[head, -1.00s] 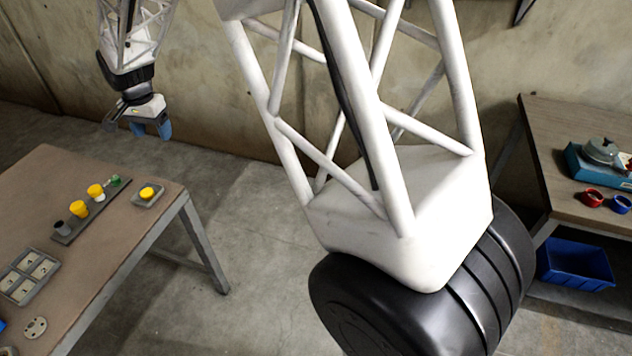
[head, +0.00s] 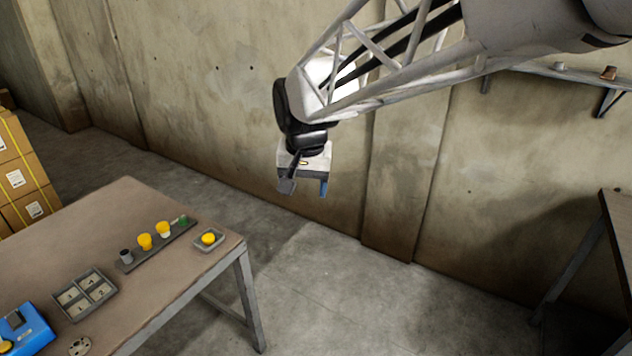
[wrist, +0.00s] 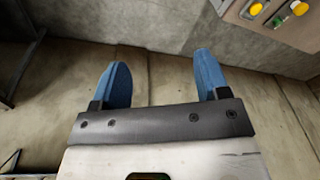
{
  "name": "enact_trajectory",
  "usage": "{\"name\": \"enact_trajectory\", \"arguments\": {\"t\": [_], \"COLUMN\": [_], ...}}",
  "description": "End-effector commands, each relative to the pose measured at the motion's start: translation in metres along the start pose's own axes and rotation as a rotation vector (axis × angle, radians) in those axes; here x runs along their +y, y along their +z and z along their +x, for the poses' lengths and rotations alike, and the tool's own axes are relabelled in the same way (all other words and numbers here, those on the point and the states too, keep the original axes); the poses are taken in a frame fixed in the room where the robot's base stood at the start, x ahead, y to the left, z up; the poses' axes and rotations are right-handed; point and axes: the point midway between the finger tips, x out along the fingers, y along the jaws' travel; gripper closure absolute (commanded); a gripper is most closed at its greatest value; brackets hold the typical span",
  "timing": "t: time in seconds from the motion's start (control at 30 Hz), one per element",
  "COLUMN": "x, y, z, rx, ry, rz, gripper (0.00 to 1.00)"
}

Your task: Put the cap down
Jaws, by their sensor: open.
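A yellow cap (head: 208,237) sits in a small square grey tray (head: 218,246) at the right corner of the brown table. It appears to show in the wrist view too (wrist: 299,8), at the top right. My gripper (head: 305,188) is open and empty, in the air to the right of the table and apart from the cap. In the wrist view its two blue fingers (wrist: 163,68) stand wide apart with nothing between them. Other yellow-topped pieces (head: 145,241) stand on a dark strip (head: 184,236) left of the tray.
The brown table (head: 110,215) also bears a grey compartment tray (head: 108,278), a blue device (head: 30,330) and a grey disc with holes (head: 80,346). Cardboard boxes (head: 22,175) stand at the left. Another table (head: 618,215) is at the right edge. The floor between the tables is clear.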

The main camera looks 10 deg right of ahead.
Motion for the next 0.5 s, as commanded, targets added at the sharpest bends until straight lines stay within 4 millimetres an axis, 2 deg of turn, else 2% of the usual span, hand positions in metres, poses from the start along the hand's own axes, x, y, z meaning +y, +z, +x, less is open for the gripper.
{"name": "enact_trajectory", "arguments": {"t": [0.1, 0.5], "x": [0.024, 0.092], "y": [0.025, 0.111], "z": [-0.009, -0.022], "rx": [0.014, 0.057], "ry": [-0.002, 0.001], "rz": [-0.036, -0.168], "gripper": [0.31, 0.31]}}
